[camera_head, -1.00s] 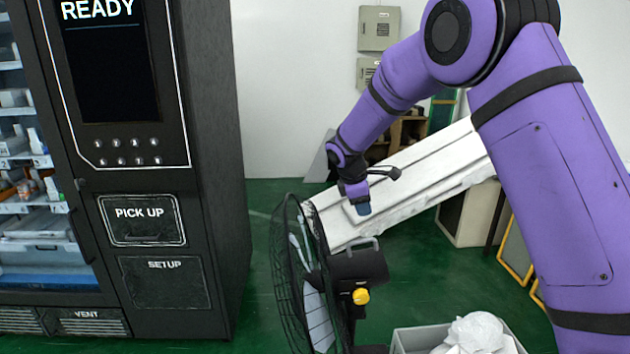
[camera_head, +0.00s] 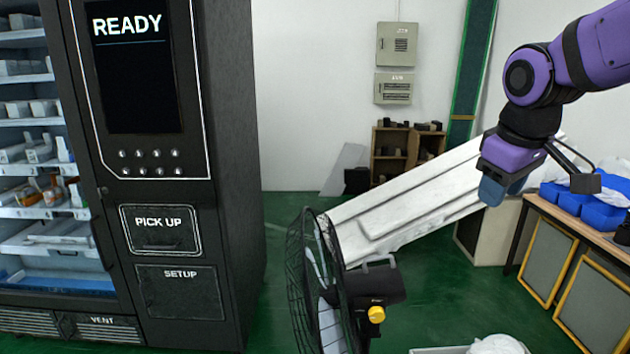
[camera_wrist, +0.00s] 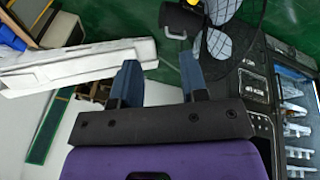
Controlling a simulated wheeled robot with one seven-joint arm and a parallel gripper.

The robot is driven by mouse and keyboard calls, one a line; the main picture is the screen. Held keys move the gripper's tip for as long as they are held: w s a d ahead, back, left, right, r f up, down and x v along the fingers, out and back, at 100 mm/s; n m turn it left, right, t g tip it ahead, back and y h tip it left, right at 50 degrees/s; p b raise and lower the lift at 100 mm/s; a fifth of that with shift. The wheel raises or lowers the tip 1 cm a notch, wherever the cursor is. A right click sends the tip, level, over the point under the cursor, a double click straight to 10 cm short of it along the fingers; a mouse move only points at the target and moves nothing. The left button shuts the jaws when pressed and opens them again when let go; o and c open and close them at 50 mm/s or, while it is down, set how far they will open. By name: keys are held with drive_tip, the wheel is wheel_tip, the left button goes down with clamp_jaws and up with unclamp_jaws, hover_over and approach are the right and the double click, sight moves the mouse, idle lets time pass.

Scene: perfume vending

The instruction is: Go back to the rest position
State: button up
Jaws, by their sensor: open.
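My gripper (camera_head: 492,188) hangs in the air at the right of the head view, in front of the white slanted panel and well right of the vending machine (camera_head: 232,180). In the wrist view my gripper (camera_wrist: 160,80) shows two blue fingers spread apart with nothing between them. The vending machine also shows at the right of the wrist view (camera_wrist: 262,95). Its screen reads READY, and its PICK UP door (camera_head: 160,229) looks closed.
A black fan (camera_head: 335,285) stands in front of the white panel (camera_head: 400,210). A workbench (camera_head: 590,228) with blue bins (camera_head: 600,210) is at the right. A pale box (camera_head: 440,350) is at the bottom.

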drive_tip(key=s+d+f+m+t, duration=0.1)
drive_tip(key=s+m, duration=0.4)
drive_tip(key=s, duration=1.1)
drive_tip(key=shift+s+d+f+y, duration=0.15)
drive_tip(key=shift+f+y, duration=0.1)
drive_tip(key=shift+y, duration=0.15)
idle(1.8)
